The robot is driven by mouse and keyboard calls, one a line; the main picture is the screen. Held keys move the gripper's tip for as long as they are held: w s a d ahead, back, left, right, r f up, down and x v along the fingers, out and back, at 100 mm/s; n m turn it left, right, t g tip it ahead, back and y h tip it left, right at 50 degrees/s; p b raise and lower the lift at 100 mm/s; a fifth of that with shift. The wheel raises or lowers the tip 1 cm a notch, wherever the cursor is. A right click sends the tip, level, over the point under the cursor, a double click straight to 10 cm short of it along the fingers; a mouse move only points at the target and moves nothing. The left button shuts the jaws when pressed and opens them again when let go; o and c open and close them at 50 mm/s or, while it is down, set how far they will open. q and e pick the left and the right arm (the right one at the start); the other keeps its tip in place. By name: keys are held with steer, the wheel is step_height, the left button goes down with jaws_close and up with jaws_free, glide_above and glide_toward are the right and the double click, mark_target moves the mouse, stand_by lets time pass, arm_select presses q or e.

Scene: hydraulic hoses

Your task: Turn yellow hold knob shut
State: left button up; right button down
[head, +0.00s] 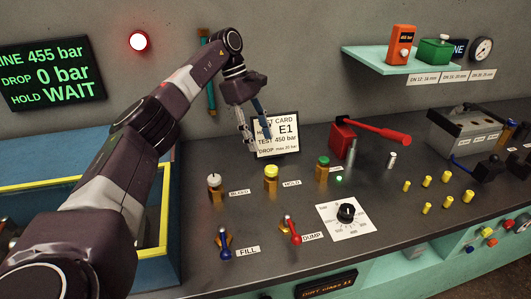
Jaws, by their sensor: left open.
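The yellow hold knob (271,171) tops a short valve body on the dark bench, left of its HOLD label (292,184). My left gripper (254,134) is open and empty above and slightly left of the knob, apart from it, in front of the test card (278,135). Its fingers point down. The knob is unobstructed in the head view. The wall display (50,72) reads LINE 455 bar, DROP 0 bar, HOLD WAIT. My right gripper is not in view.
A white-topped bleed knob (214,181) stands left of the hold knob, a green-topped knob (322,162) right. In front are the blue fill lever (224,240), red dump lever (292,228) and black dial (346,213). A red-handled pump (343,136) stands behind right.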

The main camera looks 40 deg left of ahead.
arm_select(q)
steer(key=shift+v, duration=1.4)
